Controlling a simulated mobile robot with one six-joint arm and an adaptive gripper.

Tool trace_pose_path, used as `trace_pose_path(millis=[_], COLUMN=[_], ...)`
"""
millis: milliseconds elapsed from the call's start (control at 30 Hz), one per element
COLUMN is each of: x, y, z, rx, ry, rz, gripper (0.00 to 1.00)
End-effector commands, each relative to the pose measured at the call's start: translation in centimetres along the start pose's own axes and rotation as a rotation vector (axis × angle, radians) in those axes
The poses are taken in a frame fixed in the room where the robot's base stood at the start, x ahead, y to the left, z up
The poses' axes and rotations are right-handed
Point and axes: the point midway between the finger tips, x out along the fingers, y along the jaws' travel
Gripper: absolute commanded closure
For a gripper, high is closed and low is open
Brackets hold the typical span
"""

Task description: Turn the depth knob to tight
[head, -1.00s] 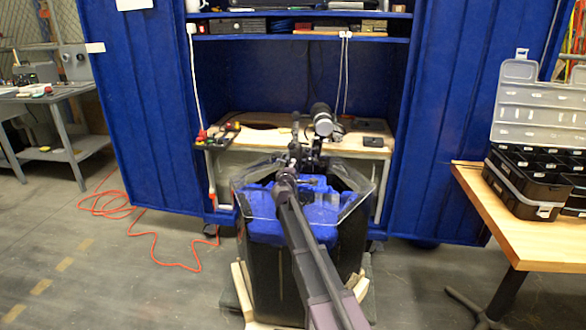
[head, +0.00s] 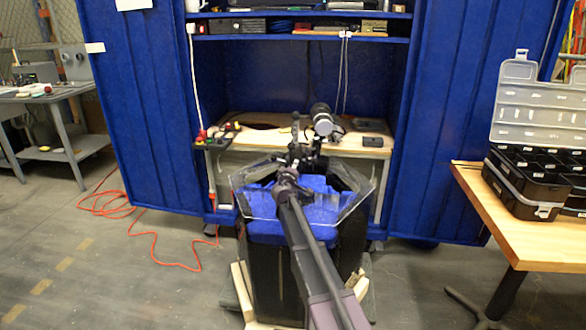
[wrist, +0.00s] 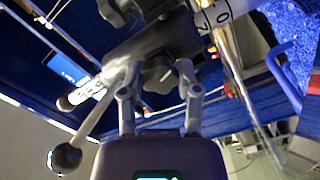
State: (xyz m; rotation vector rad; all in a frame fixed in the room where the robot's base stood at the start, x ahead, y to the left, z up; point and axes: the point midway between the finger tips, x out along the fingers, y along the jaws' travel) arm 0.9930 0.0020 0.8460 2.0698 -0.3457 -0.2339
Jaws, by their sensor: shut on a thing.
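The thruster tank (head: 258,275) stands in the middle of the head view, a black tub with clear flared panels and blue inside. My gripper (wrist: 160,90) reaches over it; in the head view its end is small and dark against the mount. In the wrist view its two grey fingers stand on either side of a black lobed knob (wrist: 157,76) under a dark clamp body (wrist: 160,42), shut on it. I take this for the depth knob. No tight marking on it can be read, so its setting cannot be told.
A ball-ended lever (wrist: 66,158) lies left of the fingers, and a white tube with black digits (wrist: 222,12) lies above right. A workbench (head: 240,118) with a silver-black cylinder (head: 322,122) is behind the tank. A wooden table (head: 500,205) with a case is at right.

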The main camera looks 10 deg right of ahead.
Motion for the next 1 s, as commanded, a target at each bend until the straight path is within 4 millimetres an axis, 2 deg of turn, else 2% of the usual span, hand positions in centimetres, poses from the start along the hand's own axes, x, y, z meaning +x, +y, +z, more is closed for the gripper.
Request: trace_pose_path(millis=[200,233,333,367,767,1000], x=[0.2,0.2,0.2,0.2,0.0,-1.5], y=[0.1,0.1,0.1,0.1,0.0,0.1], z=[0.1,0.1,0.1,0.1,0.0,0.1], rx=[-0.002,-0.002,-0.002,-0.002,-0.002,-0.002], ry=[-0.003,-0.003,-0.003,-0.003,-0.001,-0.001], rz=[0.003,0.003,0.002,0.002,0.001,0.001], gripper=[1.0,0.54,0.24,0.22,0.22,0.22])
